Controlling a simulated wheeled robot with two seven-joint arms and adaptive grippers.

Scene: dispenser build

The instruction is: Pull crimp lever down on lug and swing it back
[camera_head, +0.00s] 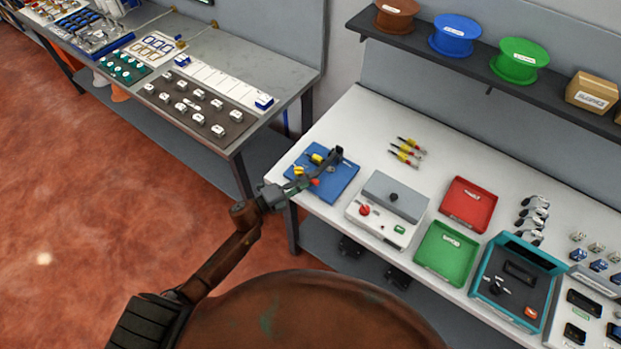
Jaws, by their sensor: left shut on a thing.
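The crimp tool (336,157) is a small dark press on a blue base plate (333,189) at the near left corner of the white bench. A yellow piece (317,158) sits at the press; whether this is the lug I cannot tell. My left gripper (300,184) reaches in from the left over the plate's front left edge. The gripper hides part of the lever and plate. My right gripper is not in view.
A grey tester box (395,196) stands just right of the blue plate. Red (469,204) and green (446,253) trays and a teal case (487,290) stand further right. A shelf with spools (453,35) hangs behind.

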